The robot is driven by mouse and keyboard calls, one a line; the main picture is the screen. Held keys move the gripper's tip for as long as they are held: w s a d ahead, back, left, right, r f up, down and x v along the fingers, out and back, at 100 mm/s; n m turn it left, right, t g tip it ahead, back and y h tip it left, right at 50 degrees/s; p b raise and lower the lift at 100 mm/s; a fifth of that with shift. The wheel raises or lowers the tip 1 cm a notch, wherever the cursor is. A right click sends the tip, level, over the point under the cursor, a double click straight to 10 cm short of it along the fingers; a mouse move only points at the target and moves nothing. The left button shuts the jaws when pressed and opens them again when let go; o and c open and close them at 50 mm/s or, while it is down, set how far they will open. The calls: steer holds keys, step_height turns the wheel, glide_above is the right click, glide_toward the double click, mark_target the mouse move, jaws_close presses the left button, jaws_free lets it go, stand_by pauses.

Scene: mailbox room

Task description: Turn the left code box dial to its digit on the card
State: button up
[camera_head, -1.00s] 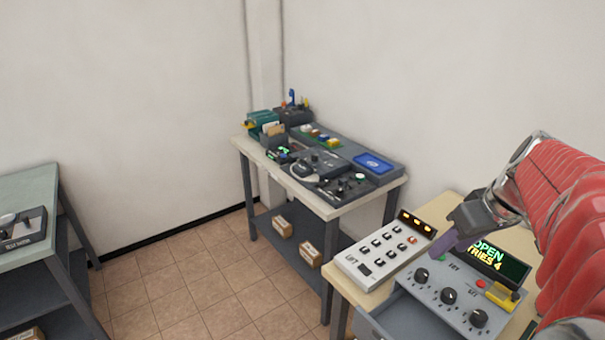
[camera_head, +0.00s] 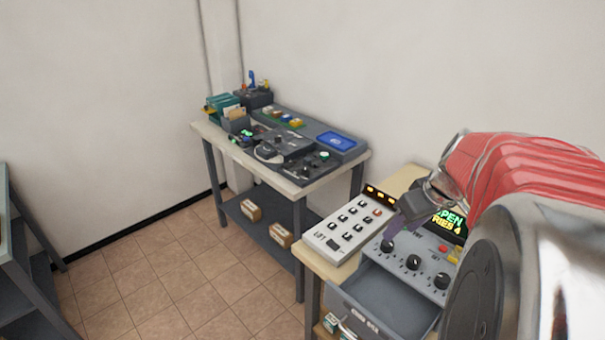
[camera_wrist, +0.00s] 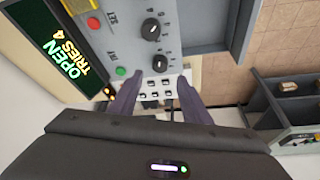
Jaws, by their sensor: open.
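The grey code box (camera_head: 402,261) stands on the near right table, its display (camera_head: 447,222) reading OPEN and TRIES 4. My gripper also shows in the head view (camera_head: 389,232), just above the left dial. Its purple fingers are apart and hold nothing. I cannot make out the card or the dial's digit.
The box's drawer (camera_head: 396,302) is open and looks empty. A white keypad (camera_head: 346,231) stands left of the box. A farther table (camera_head: 296,188) carries devices and a blue tray (camera_head: 336,141). Brown boxes lie on its lower shelf. The tiled floor (camera_head: 175,290) is clear.

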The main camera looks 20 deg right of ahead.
mark_target(390, 245)
steer(key=x, duration=0.7)
steer(key=shift+w+f, duration=0.1)
steer(key=shift+f, duration=0.05)
steer(key=shift+c, duration=0.4)
steer(key=c, duration=1)
steer(key=shift+o, duration=0.2)
